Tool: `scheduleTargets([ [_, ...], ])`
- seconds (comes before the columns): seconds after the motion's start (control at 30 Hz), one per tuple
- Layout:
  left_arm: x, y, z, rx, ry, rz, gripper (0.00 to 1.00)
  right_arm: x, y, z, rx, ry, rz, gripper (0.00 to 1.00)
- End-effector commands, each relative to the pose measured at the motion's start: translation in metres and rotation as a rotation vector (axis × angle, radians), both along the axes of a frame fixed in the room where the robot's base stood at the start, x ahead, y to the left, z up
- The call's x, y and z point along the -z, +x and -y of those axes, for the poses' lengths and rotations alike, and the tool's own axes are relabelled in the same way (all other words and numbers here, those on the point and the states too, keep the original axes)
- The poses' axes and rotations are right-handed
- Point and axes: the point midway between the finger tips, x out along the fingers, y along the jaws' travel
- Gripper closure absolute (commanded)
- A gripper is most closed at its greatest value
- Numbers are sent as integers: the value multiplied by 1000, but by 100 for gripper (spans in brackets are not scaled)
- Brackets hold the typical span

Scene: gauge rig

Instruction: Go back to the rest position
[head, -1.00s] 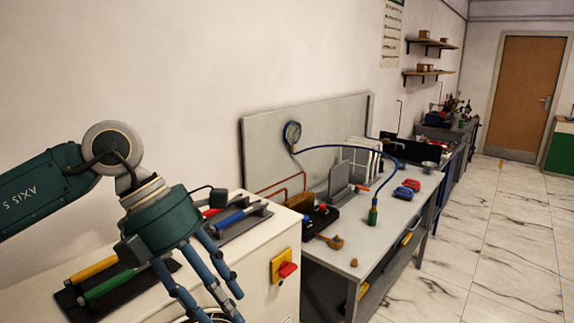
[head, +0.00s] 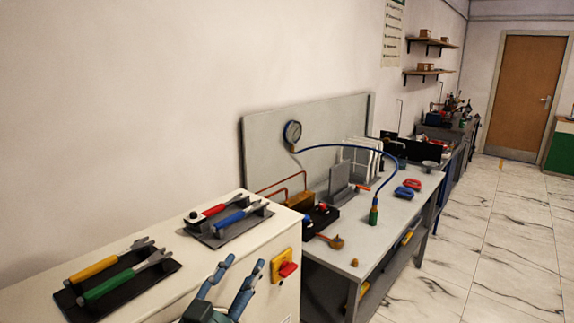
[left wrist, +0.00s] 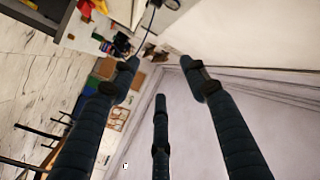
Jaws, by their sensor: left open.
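My left gripper (head: 238,287) shows at the bottom of the head view, low in front of the white cabinet. Only its blue fingers and part of its green body show; the rest is cut off by the frame edge. Its fingers are spread open with nothing between them. In the left wrist view the three dark fingers (left wrist: 162,85) are apart and empty, with wall and floor beyond them. My right gripper is in neither view.
A grey workbench (head: 385,225) holds a gauge (head: 292,132) with a blue hose. Marble floor (head: 500,240) is clear at right.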

Motion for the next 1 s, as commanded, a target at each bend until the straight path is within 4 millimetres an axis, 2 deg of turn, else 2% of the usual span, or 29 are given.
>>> scheduleTargets([
  [0.03, 37, -9, -16, -48, -27, -121, 54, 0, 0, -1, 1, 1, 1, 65],
  [0.1, 85, -25, -36, -110, -53, -278, 54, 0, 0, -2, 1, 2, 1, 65],
  [0.17, 124, -45, -52, -159, -72, -411, 54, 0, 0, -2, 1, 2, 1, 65],
  [0.2, 149, -60, -61, -189, -83, -498, 54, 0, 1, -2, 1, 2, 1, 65],
  [0.3, 204, -106, -81, -257, -102, -705, 54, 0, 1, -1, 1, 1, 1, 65],
  [0.4, 242, -150, -93, -305, -114, -872, 54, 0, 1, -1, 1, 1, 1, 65],
  [0.5, 269, -189, -102, -340, -122, -1005, 54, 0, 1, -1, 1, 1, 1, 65],
  [0.6, 287, -224, -108, -369, -126, -1114, 54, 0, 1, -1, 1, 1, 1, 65],
  [0.83, 315, -299, -116, -418, -131, -1334, 54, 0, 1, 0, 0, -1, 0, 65],
  [1.0, 364, -287, -114, -419, -122, -1355, 54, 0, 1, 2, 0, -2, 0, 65],
])
